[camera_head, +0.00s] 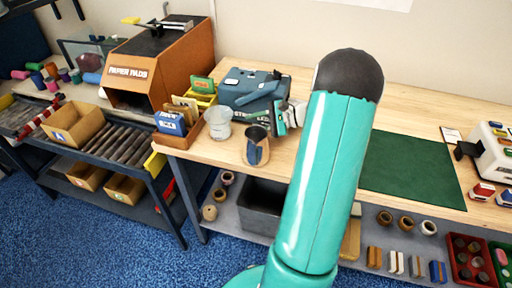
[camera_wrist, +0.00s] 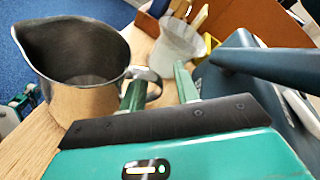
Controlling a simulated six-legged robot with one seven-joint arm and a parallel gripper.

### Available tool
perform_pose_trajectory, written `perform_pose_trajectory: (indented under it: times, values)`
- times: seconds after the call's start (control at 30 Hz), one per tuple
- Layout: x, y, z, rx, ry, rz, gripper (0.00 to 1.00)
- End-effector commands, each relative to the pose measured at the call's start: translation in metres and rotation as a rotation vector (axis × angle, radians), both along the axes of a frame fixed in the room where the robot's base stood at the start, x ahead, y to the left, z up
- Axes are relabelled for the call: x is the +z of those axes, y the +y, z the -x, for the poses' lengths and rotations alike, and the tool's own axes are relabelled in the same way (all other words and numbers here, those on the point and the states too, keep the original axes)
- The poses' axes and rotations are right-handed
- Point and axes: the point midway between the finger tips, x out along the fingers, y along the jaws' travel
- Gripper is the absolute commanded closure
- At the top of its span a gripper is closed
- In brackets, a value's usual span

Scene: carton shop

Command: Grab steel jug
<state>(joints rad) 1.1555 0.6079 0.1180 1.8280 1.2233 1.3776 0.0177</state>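The steel jug (camera_head: 256,150) stands upright on the wooden bench near its front edge. In the wrist view the jug (camera_wrist: 85,85) fills the upper left, its open mouth and spout showing. Its handle (camera_wrist: 152,76) reaches right, towards my fingers. My gripper (camera_head: 277,118) is just behind and right of the jug in the head view. In the wrist view my gripper (camera_wrist: 160,88) is open, its two green fingers apart. The left finger overlaps the handle in the picture; I cannot tell whether they touch. Nothing is held between the fingers.
A dark teal machine (camera_head: 247,88) sits behind. A card box (camera_head: 171,124) is further left. The green mat (camera_head: 410,170) to the right is clear.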

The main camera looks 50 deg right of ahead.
Motion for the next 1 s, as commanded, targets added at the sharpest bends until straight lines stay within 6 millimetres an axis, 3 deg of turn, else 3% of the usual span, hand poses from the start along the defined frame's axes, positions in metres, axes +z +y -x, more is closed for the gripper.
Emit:
perform_pose_trajectory:
  times: [0.27,0.4,0.43,1.0]
  values:
    - [-0.0016,0.0030,-0.0039,0.000,0.001,-0.001,0.71]
    - [-0.0016,0.0029,-0.0038,0.000,0.001,-0.001,0.98]
    - [-0.0016,0.0029,-0.0038,0.000,0.001,-0.001,1.00]
    - [-0.0002,0.0027,-0.0038,0.000,-0.001,-0.001,1.00]
